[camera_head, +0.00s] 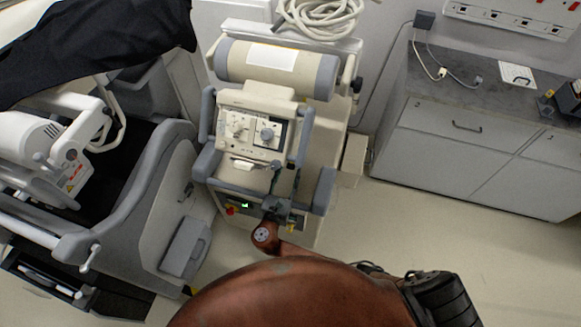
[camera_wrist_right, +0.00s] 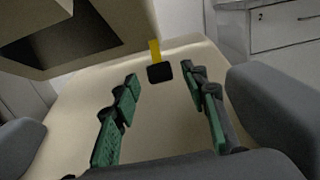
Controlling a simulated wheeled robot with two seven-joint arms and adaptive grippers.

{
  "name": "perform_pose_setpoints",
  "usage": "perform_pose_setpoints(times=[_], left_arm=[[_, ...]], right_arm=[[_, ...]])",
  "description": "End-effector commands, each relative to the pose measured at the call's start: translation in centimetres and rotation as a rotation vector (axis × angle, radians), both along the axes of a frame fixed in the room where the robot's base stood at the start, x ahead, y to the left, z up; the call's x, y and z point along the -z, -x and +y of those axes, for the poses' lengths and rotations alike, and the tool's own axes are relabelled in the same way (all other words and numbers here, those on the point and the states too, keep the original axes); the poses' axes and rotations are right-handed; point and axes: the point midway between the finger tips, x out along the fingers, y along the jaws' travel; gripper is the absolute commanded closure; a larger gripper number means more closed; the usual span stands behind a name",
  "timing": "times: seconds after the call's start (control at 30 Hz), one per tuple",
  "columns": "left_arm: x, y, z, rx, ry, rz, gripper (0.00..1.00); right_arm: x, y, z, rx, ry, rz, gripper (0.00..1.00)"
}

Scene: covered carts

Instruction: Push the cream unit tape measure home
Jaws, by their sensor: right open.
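The cream unit (camera_head: 228,178) stands in the middle of the head view, with knobs and a control panel on its front. In the right wrist view a yellow tape strip (camera_wrist_right: 155,50) ends in a black block (camera_wrist_right: 160,72), in front of a cream surface. This looks like the tape measure; I cannot make it out in the head view. My right gripper (camera_head: 286,172) is at the unit's front, below the panel. In the wrist view its green fingers (camera_wrist_right: 160,77) are apart, one either side of the block, with gaps to it. My left gripper is out of view.
A grey-topped cabinet (camera_head: 450,139) stands to the right. A grey and cream machine (camera_head: 151,196) under a black cover (camera_head: 100,50) stands close on the left. Grey padded parts (camera_wrist_right: 265,110) flank the gripper in the wrist view. Bare floor lies at lower right.

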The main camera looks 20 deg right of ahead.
Motion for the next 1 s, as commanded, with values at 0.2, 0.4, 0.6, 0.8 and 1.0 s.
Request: perform_pose_setpoints(times=[0.2, 0.4, 0.6, 0.8, 1.0], left_arm=[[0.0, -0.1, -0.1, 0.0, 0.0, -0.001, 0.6], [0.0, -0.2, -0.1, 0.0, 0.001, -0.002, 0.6], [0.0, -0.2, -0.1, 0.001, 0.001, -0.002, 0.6], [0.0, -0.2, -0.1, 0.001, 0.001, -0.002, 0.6], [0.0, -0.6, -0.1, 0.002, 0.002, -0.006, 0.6]], right_arm=[[0.1, 3.9, 2.8, -0.002, -0.004, 0.002, 0.59], [0.0, 6.3, 4.3, -0.002, -0.001, 0.001, 0.59], [0.0, 7.1, 4.8, 0.0, -0.001, 0.001, 0.59], [0.0, 7.1, 4.8, -0.001, 0.0, 0.0, 0.59], [0.0, 7.1, 4.7, 0.001, -0.001, 0.001, 0.72]])
